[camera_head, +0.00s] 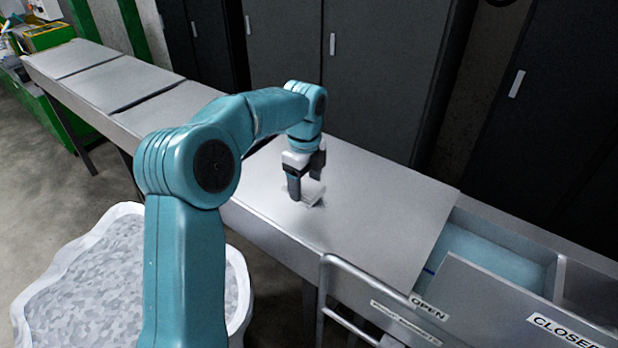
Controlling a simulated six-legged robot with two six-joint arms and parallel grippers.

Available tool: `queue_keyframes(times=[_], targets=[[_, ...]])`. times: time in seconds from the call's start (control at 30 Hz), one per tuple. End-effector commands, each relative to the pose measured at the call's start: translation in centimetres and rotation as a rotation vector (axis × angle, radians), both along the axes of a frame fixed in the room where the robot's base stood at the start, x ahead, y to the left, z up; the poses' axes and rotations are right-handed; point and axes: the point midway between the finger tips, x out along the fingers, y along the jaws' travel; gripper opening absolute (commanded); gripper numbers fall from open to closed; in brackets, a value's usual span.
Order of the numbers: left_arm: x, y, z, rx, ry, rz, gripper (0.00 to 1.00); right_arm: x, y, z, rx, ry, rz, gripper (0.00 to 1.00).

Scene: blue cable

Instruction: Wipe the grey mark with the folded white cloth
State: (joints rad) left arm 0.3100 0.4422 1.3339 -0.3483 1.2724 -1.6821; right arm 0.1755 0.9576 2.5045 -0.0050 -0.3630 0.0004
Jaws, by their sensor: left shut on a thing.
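My left gripper (307,184) points down at the metal tabletop (385,215), in the middle of the view. It is shut on the folded white cloth (314,194), a small pale piece low between its fingers. The cloth is at or very near the tabletop; I cannot tell if it presses on it. The fingers hide part of the cloth. I cannot make out the grey mark; the cloth or gripper may cover it. My right gripper is not in view.
An open compartment with a light blue bottom (490,255) lies right of the tabletop, beside panels labelled OPEN (429,308) and CLOSED (565,330). A metal rail (375,295) stands in front. Dark cabinets (385,70) stand behind. A white-rimmed speckled container (95,280) is lower left.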

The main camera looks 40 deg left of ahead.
Motion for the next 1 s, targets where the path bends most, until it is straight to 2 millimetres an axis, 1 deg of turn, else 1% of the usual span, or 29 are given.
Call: queue_keyframes(times=[0.17, 0.3, 0.33, 0.4, 0.5, 0.6, 1.0], targets=[[-0.3, 0.0, -1.4, 0.0, 0.001, 0.0, 0.44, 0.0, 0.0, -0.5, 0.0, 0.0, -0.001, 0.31], [-0.4, -0.1, -3.1, -0.001, 0.002, 0.0, 0.44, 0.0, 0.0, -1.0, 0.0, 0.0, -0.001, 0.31], [-0.3, -0.1, -3.8, -0.001, 0.001, 0.0, 0.44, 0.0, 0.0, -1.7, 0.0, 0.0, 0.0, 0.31], [-0.3, -0.1, -4.6, 0.0, 0.0, 0.0, 0.44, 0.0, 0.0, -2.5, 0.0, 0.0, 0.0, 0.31], [-0.2, -0.1, -5.4, 0.0, -0.001, 0.0, 0.44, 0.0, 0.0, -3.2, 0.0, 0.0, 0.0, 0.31], [-0.1, -0.1, -5.7, 0.0, -0.001, 0.0, 0.44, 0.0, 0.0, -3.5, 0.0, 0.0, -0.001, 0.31], [0.1, -0.1, -5.6, 0.0, -0.001, 0.0, 0.44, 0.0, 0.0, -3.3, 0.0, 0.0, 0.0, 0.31]])
